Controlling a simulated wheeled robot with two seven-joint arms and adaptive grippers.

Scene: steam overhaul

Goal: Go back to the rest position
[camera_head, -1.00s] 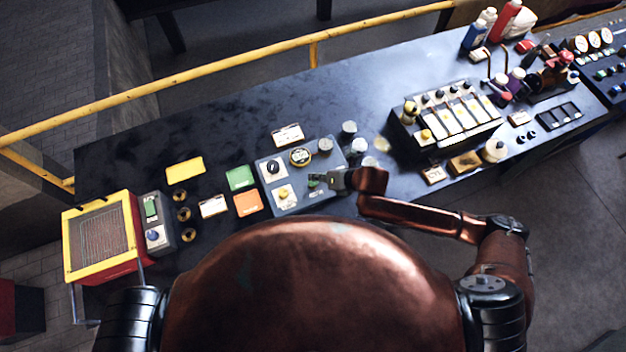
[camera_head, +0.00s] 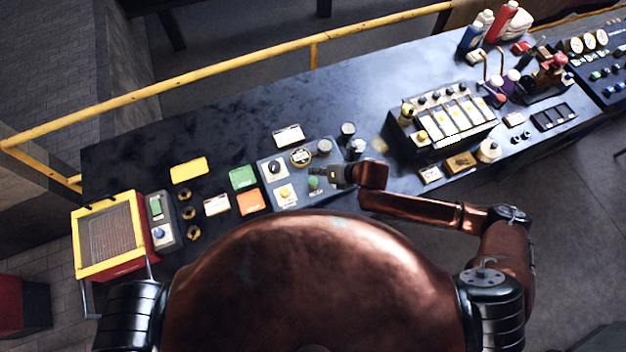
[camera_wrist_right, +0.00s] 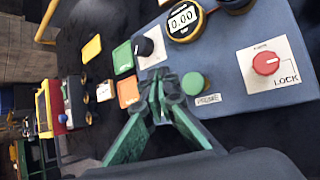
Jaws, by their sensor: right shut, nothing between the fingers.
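My right gripper (camera_head: 320,173) reaches in from the right over the grey control panel (camera_head: 270,180) on the dark bench. In the right wrist view its green-edged fingers (camera_wrist_right: 158,92) are closed together with nothing between them. A green button (camera_wrist_right: 195,83) sits just beside the fingertips, and it also shows in the head view (camera_head: 313,183). A black knob (camera_wrist_right: 144,46) and a red knob marked LOCK (camera_wrist_right: 266,63) are on the same panel, with a round digital gauge (camera_wrist_right: 184,20) at its edge. My left gripper does not show.
Yellow (camera_head: 188,169), green (camera_head: 243,177) and orange (camera_head: 251,202) plates lie left of the panel. A yellow-framed red box (camera_head: 75,240) stands at the left end. A rack of white modules (camera_head: 455,120) and bottles (camera_head: 502,22) stand to the right. A yellow rail (camera_head: 220,67) runs behind.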

